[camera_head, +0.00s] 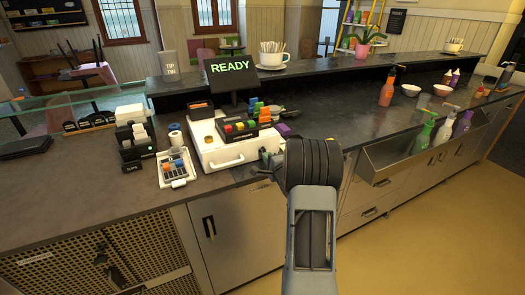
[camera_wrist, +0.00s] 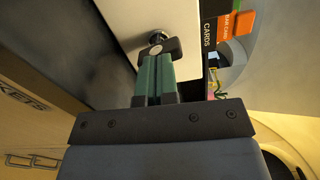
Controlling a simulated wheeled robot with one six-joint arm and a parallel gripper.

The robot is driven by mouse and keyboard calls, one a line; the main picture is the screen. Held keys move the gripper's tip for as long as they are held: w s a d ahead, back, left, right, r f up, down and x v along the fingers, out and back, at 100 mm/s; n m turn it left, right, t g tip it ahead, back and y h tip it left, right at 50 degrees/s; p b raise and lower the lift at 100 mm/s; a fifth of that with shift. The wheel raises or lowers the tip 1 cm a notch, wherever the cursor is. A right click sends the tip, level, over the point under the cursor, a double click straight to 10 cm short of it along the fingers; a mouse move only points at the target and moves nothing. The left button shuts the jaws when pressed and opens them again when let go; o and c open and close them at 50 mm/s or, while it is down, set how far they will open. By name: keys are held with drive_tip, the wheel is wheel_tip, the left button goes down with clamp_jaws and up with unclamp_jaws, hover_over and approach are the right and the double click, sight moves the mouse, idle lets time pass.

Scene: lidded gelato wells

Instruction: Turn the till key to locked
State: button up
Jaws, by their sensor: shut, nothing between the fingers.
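The white till (camera_head: 222,152) stands on the dark counter in the head view, with a keypad of coloured keys on top and a screen reading READY (camera_head: 230,66) behind. In the wrist view the till's pale face (camera_wrist: 125,25) shows a round silver lock with a dark key (camera_wrist: 158,47) in it. My gripper (camera_wrist: 157,62) has green fingers, shut together and empty. Their tips are right at the key's head; I cannot tell whether they touch it. The gripper also shows at the till's right front corner in the head view (camera_head: 268,161). The lock markings are not readable.
A box marked CARDS (camera_wrist: 209,38) is close right of the fingers in the wrist view. A metal trough with bottles (camera_head: 420,145) hangs at the counter's front, right of my arm.

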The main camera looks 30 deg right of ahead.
drive_tip(key=o, duration=0.5)
drive_tip(key=shift+f, duration=0.1)
drive_tip(key=s+n+b, duration=0.2)
drive_tip(key=shift+s+a+n, duration=0.15)
drive_tip(key=shift+s+n, duration=0.15)
drive_tip(key=shift+n, duration=0.1)
idle(0.5)
drive_tip(key=shift+w, duration=0.2)
drive_tip(key=shift+w, duration=1.15)
drive_tip(key=shift+c, duration=0.3)
